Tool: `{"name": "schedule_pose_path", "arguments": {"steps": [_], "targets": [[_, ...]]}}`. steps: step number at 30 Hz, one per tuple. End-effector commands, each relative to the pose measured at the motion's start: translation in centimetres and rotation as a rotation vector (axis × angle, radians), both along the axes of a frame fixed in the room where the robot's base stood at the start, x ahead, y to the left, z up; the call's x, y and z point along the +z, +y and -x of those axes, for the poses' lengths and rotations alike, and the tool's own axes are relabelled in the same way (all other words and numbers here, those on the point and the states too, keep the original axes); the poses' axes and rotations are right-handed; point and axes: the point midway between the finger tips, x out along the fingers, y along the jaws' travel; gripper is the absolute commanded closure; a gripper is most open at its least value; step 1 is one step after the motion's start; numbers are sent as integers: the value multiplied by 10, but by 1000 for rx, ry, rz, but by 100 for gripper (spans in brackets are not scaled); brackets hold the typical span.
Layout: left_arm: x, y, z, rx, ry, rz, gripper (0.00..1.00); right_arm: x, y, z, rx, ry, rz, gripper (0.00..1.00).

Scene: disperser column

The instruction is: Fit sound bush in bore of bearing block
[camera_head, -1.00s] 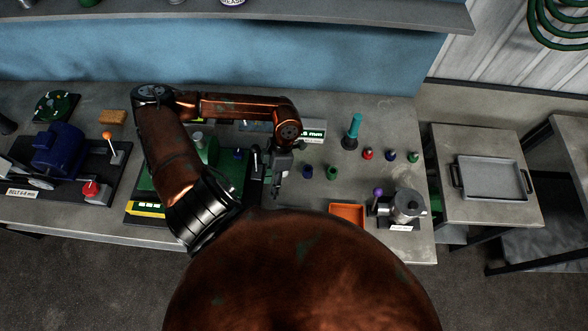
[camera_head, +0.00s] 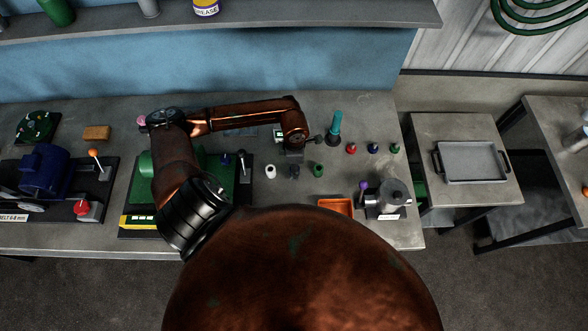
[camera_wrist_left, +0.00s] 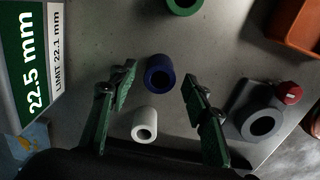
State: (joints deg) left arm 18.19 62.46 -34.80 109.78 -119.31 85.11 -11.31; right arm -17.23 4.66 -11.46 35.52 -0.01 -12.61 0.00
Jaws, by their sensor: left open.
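My left gripper (camera_head: 294,158) is open and empty, with its fingertips (camera_wrist_left: 158,76) on either side of a blue bush (camera_wrist_left: 158,73) in the left wrist view. I cannot tell how high the fingers are above it. That bush looks dark in the head view (camera_head: 294,173). A white bush (camera_wrist_left: 144,124) stands beside it and also shows in the head view (camera_head: 271,171). A green bush (camera_wrist_left: 184,4) is on the other side, also in the head view (camera_head: 318,170). A grey block with a round bore and red knob (camera_wrist_left: 258,123) is at lower right in the wrist view. My right gripper is out of view.
A 22.5 mm sign (camera_wrist_left: 30,60) stands beside the bushes. An orange tray (camera_head: 336,206) and a metal device with a purple-knobbed lever (camera_head: 388,196) are right. A teal-handled tool (camera_head: 335,127) and small red, blue and green pieces (camera_head: 373,149) stand behind. My arm hides part of the bench.

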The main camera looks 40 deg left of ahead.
Motion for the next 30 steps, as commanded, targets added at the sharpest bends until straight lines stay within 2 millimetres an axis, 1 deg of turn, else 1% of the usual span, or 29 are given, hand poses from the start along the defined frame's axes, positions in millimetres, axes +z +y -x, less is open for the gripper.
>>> {"name": "schedule_pose_path", "arguments": {"steps": [7,26,30], "targets": [[-2,0,0,0,0,0,56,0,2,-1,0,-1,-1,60],[-2,0,0,0,0,0,100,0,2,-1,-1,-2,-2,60],[-2,0,0,0,0,0,100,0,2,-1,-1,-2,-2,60]]}}
